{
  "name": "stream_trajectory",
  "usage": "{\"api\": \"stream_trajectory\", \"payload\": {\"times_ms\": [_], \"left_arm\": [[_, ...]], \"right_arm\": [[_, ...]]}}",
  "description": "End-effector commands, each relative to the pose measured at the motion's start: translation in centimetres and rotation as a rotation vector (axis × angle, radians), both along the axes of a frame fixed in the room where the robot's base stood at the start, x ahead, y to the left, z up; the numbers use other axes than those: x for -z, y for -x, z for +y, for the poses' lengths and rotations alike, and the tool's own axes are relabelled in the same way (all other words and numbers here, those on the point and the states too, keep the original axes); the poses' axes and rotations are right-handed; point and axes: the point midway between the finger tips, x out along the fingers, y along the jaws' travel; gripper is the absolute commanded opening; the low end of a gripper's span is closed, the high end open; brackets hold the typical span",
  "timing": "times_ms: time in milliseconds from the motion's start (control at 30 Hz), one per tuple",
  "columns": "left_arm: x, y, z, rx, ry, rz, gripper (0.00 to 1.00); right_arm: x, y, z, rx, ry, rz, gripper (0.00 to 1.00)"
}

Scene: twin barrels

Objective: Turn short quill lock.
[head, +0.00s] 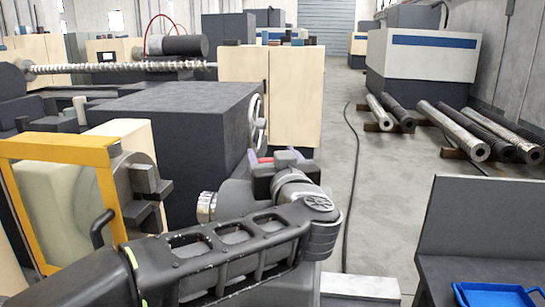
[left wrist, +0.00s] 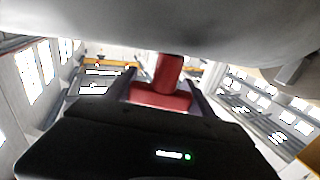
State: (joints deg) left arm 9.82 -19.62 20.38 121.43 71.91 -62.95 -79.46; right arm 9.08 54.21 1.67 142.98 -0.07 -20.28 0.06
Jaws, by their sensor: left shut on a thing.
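A red T-shaped handle (left wrist: 168,75), which looks like the short quill lock, shows in the left wrist view. Its stem rises toward a large smooth grey body (left wrist: 150,30), and its wider red end sits between my fingers. My left gripper (left wrist: 163,98) is shut on this red end. In the head view my left gripper (head: 282,160) is beyond my forearm, near the right side of a dark grey machine block (head: 180,110). My right gripper is not in view.
A yellow frame (head: 58,146) and a cream machine part (head: 40,195) stand close at the left. A handwheel (head: 257,118) is on the block's right side. Beige cabinets (head: 295,95) stand behind.

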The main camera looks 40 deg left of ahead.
Motion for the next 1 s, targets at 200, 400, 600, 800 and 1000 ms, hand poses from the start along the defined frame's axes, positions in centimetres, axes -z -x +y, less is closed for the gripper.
{"api": "stream_trajectory", "payload": {"times_ms": [200, 400, 600, 800, 1000], "left_arm": [[-0.2, 0.0, 0.0, 0.03, -0.001, -0.002, 0.23], [-0.5, -0.2, -0.2, 0.175, -0.001, -0.005, 0.23], [-0.3, -0.6, -0.6, 0.34, -0.002, -0.006, 0.23], [-0.1, -0.7, -0.9, 0.398, -0.001, -0.002, 0.23], [-0.1, -0.7, -0.9, 0.398, -0.001, -0.002, 0.23]], "right_arm": [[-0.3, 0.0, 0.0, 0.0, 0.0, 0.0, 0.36], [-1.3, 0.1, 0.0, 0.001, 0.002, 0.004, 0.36], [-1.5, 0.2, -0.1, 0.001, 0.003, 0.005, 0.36], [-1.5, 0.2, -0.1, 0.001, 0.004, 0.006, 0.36], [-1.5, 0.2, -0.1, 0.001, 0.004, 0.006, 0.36]]}}
